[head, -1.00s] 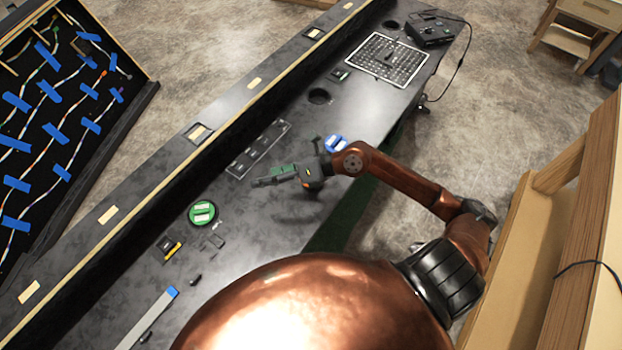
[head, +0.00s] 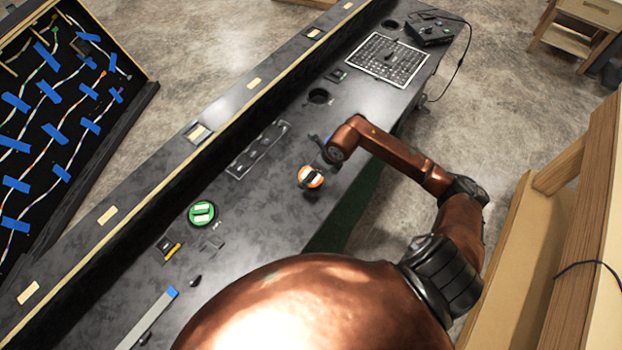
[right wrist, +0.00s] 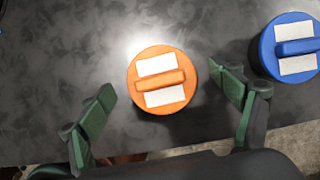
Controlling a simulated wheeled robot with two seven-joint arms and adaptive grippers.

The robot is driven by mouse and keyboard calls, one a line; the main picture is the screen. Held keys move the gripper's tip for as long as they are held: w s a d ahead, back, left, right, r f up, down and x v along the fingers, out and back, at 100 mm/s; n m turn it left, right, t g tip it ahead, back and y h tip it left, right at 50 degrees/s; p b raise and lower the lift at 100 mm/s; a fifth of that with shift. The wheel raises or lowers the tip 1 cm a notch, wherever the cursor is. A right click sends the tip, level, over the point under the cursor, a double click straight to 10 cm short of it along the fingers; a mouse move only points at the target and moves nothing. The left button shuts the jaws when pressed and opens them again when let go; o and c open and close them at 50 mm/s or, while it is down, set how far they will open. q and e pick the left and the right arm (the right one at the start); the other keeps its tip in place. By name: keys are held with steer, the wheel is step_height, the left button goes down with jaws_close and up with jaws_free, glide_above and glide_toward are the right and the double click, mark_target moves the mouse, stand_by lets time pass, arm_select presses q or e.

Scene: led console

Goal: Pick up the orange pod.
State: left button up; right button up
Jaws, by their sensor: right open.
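The orange pod (head: 311,177) stands on the dark console top. It is a round disc with a raised orange handle and two white patches, seen from above in the right wrist view (right wrist: 146,84). In the head view a dark bar crosses its top; I cannot tell what it is. My right gripper (right wrist: 160,82) is open, with green fingers left and right of the pod in the wrist view, apart from it and holding nothing. In the head view I cannot make the gripper out clearly near my copper arm. My left gripper is not in view.
A blue pod (right wrist: 292,48) stands right of the orange pod, close to the right finger. A green pod (head: 202,213) sits farther left on the console. The console's near edge drops to the floor. A black panel with taped wires (head: 60,120) stands at far left.

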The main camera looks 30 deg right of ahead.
steer(key=shift+w+a+f, duration=0.1)
steer(key=shift+w+f, duration=0.1)
steer(key=shift+f, duration=0.3)
steer(key=shift+c, duration=0.7)
steer(key=c, duration=0.9)
steer(key=shift+c, duration=0.6)
steer(key=shift+r, duration=0.15)
